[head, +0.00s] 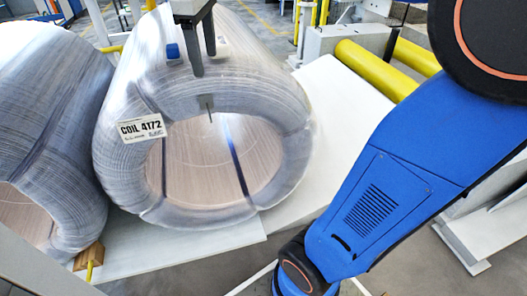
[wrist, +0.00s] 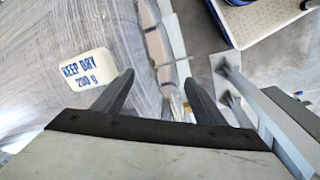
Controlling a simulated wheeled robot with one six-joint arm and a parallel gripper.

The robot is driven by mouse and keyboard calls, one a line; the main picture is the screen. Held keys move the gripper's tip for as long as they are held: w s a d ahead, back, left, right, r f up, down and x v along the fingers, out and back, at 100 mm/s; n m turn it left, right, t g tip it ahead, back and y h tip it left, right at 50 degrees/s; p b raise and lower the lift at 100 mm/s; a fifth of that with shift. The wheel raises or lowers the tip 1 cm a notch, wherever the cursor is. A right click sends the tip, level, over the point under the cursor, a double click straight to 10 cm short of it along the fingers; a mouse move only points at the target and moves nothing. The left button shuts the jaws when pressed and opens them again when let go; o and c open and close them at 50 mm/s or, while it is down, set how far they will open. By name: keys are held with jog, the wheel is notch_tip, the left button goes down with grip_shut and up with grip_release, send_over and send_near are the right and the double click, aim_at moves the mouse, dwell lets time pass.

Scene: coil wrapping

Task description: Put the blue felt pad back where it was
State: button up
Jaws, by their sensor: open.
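The blue felt pad (head: 172,51) is a small blue block in the head view. It lies on the upper part of the wrapped coil (head: 120,100), just left of my gripper's fingers. My gripper (head: 204,66) is open, its fingers pointing down over the top of the coil. No pad shows between the fingers, which also show in the wrist view (wrist: 156,79). I cannot make out the pad in the wrist view.
A white "KEEP DRY 200 g" pouch (wrist: 86,69) lies on the wrap, left of the fingers. A COIL 4172 label (head: 142,129) and a grey clip (head: 206,103) are on the coil. Another coil (head: 45,110) stands close left. Yellow rollers (head: 375,70) are at right.

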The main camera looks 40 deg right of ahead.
jog(key=s+d+f+m+t, duration=0.3)
jog(key=s+f+m, duration=0.6)
jog(key=s+f, duration=1.1)
jog(key=shift+s+f+y, duration=0.2)
jog(key=shift+f+y, duration=0.1)
jog(key=shift+y, duration=0.1)
